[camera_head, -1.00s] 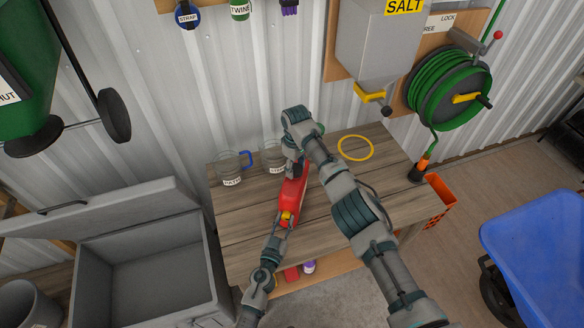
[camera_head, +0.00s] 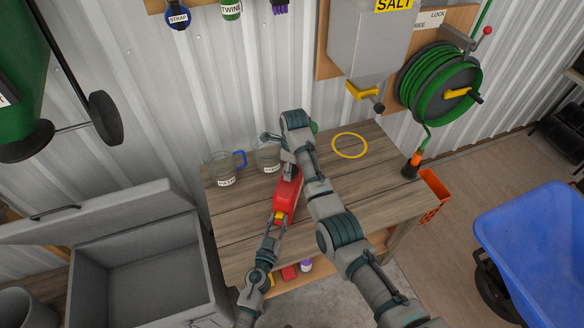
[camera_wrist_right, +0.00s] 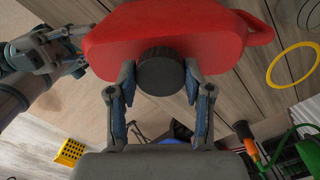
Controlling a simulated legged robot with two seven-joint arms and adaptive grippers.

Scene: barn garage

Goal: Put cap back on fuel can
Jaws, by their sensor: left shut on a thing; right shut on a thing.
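The red fuel can (camera_head: 288,196) is on the wooden workbench, partly hidden by my right arm. A yellow part (camera_head: 278,216) shows at its near end. My left gripper (camera_head: 277,223) is shut on the can at this near end; the exact grip is unclear. My right gripper (camera_head: 289,167) is over the far part of the can. In the right wrist view, its fingers (camera_wrist_right: 160,88) are shut around the dark round cap (camera_wrist_right: 160,72), which lies against the red can (camera_wrist_right: 180,30). Whether the cap is seated is hidden. My left gripper also shows there (camera_wrist_right: 68,57).
A yellow ring (camera_head: 349,145) lies at the back right. An open grey chest (camera_head: 140,270) stands left and a blue wheelbarrow (camera_head: 530,235) right.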

